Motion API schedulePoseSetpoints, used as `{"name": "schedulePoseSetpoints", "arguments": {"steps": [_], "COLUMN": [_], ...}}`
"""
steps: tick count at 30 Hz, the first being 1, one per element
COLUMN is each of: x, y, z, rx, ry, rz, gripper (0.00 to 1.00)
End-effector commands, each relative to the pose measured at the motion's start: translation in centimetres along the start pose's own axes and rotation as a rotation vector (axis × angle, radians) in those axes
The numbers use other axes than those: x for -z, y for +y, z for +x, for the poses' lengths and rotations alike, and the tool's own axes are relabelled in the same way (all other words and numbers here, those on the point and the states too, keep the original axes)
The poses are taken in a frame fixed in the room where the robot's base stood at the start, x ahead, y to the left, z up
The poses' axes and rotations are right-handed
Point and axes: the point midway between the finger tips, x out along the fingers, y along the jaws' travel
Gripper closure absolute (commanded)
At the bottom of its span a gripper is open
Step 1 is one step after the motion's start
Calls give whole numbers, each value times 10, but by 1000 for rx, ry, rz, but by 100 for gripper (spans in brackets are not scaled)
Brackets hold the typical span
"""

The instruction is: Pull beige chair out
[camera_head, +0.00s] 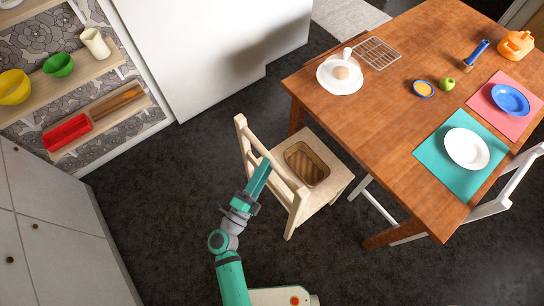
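The beige chair (331,187) stands upright at the near left side of the wooden table (372,110), its seat close to the table edge and its backrest facing left. A brown wooden tray or basket (307,164) rests on the seat. My gripper (262,172), with green fingers, is just left of the chair's backrest and points up toward it. The fingers look close together, but from this angle I cannot tell whether they are apart or touch the backrest.
A white chair (500,200) stands at the table's right side. Shelves (84,75) with bowls and grey cabinets (45,225) line the left. Dark floor (150,190) is clear between the cabinets and the beige chair. Plates and other items lie on the table.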

Motion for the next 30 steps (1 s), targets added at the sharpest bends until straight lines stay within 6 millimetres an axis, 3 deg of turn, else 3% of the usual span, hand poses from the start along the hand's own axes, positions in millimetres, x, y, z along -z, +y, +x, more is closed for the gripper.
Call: {"name": "schedulePoseSetpoints", "arguments": {"steps": [3,8,30], "x": [0,0,3], "y": [0,0,-2], "z": [-17,-29,-35], "rx": [-1,-1,5], "ry": [-1,-1,-11], "rz": [-2,-1,-21], "gripper": [61,61,61]}}
